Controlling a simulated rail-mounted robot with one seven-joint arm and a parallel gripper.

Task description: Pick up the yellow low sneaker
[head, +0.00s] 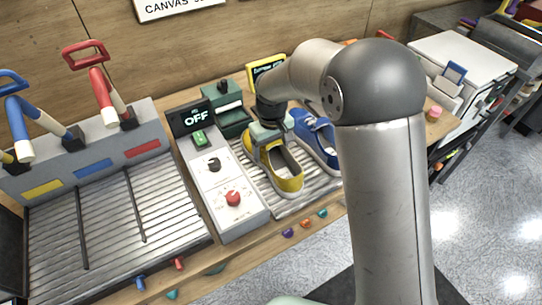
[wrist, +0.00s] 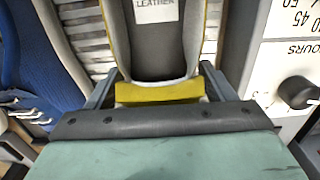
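The yellow low sneaker (head: 287,177) has a grey inside and stands on the slatted metal rack in the head view. In the wrist view its yellow end (wrist: 160,91) and its insole with a "LEATHER" label (wrist: 155,8) show close up. My gripper (head: 268,132) is at the sneaker's far end, pointing down. In the wrist view my gripper (wrist: 158,80) has one finger on each side of the sneaker's end. The fingers look very close to its sides, but I cannot tell whether they press on it.
A control box (head: 228,213) with an "OFF" display and knobs is close on the left. A larger slatted tray (head: 110,240) lies further left.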

